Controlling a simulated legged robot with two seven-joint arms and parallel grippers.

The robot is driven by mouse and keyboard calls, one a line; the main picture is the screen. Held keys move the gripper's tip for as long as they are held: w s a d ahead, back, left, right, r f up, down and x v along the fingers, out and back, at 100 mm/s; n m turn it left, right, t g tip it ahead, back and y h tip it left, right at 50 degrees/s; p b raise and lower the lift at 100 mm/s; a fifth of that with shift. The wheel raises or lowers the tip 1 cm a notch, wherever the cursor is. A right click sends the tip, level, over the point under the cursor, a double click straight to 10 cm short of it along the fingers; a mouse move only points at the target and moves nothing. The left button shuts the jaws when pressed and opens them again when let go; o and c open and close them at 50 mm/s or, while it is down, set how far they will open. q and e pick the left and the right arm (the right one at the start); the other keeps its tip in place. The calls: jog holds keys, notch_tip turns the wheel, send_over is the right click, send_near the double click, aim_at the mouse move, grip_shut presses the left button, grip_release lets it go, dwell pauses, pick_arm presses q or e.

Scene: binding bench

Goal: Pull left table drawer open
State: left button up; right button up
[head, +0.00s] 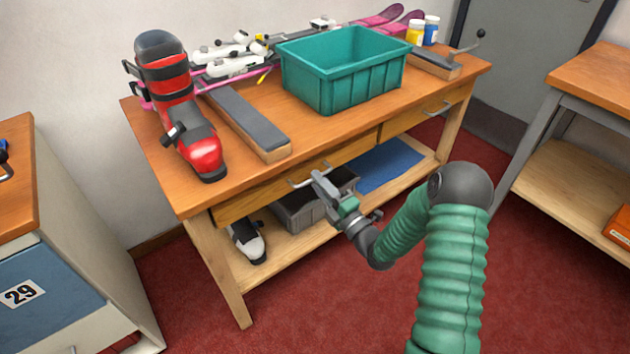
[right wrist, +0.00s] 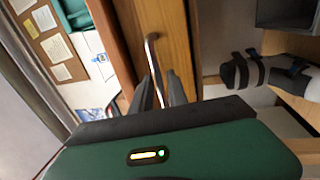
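The wooden table (head: 165,165) has two drawers side by side under its top. The left drawer (head: 250,197) looks flush with the table front, with a thin metal bar handle (head: 296,184). My right gripper (head: 318,181) is at this handle, in front of the drawer. In the right wrist view the handle (right wrist: 152,52) runs down between the two dark fingers (right wrist: 161,92), which sit close on both sides of it. The gripper looks shut on the handle; the exact contact is partly hidden. The right drawer (head: 418,113) is shut. My left gripper is out of view.
On the table are a red ski boot (head: 180,110), a teal bin (head: 340,72), a long grey-topped block (head: 245,118) and skis. The lower shelf holds a grey crate (head: 300,212) and a blue mat (head: 390,165). Red floor in front is free. A cabinet (head: 50,285) stands left.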

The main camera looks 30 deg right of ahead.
jog(key=shift+x, duration=0.9)
grip_shut()
jog(key=shift+s+a+f, duration=0.1)
jog(key=shift+s+f, duration=0.05)
jog(key=shift+f, duration=0.05)
dwell(0.6)
